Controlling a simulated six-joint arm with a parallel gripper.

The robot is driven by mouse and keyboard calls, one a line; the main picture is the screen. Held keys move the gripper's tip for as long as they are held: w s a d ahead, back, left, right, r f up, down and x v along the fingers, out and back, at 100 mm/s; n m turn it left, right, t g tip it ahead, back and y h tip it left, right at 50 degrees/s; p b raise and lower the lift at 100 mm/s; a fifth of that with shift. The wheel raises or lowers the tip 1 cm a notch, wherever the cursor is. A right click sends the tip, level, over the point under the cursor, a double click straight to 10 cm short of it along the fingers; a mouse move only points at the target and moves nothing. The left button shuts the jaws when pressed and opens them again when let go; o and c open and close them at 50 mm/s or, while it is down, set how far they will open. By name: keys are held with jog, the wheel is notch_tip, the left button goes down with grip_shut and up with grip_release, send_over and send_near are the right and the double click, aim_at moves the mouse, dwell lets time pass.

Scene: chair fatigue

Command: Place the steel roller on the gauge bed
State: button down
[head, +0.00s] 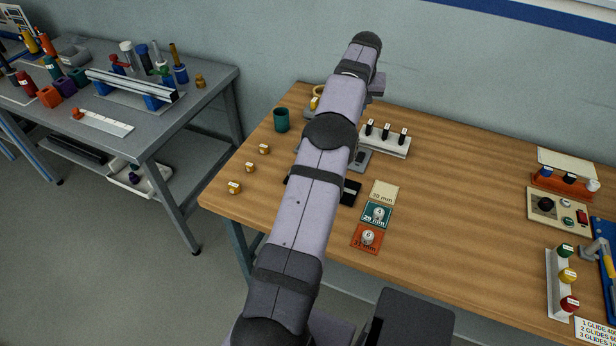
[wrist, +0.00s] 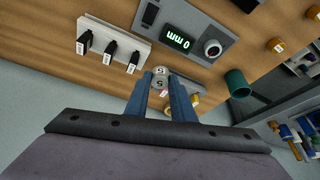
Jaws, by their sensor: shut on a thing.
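My gripper (wrist: 163,98) shows in the wrist view with both blue-grey fingers shut on a small steel roller (wrist: 160,76). The roller carries white "5" marks and sits between the fingertips. The grey gauge (wrist: 222,24) is just beyond it, with a display (wrist: 180,38) reading "0 mm" and a round dial. I cannot tell which part is its bed, or whether the roller touches anything. In the head view my arm hides the gripper, the held roller and most of the gauge (head: 363,161).
A white rack (head: 388,148) with black-handled pieces stands beside the gauge. Cream, green and orange cards (head: 362,246) lie in front; the green and orange ones bear small round pieces. A green cup (head: 281,120) and several yellow pieces (head: 249,168) are at the left.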

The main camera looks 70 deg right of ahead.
jog(key=w+a+n+t, duration=0.1)
jog(key=w+a+n, duration=0.1)
jog(key=w+a, duration=0.5)
jog(key=w+a+n, duration=0.1)
jog(key=w+a, duration=0.2)
jog(key=w, duration=0.8)
jog(key=s+a+f+m+g+y, duration=0.1)
jog(key=s+a+m+g, duration=0.2)
jog(key=m, duration=0.7)
jog(key=s+a+f+m+g+y, duration=0.1)
jog(key=s+a+m+g+y, duration=0.1)
jog(key=s+m, duration=0.4)
jog(key=a+m+g, duration=0.1)
jog(key=a+m, duration=0.1)
jog(key=m, duration=0.3)
jog(key=shift+s+f+g, duration=0.25)
jog(key=shift+s+g, duration=0.1)
jog(key=shift+g, duration=0.05)
jog(key=shift+f+p, duration=1.6)
jog(key=shift+f, duration=3.4)
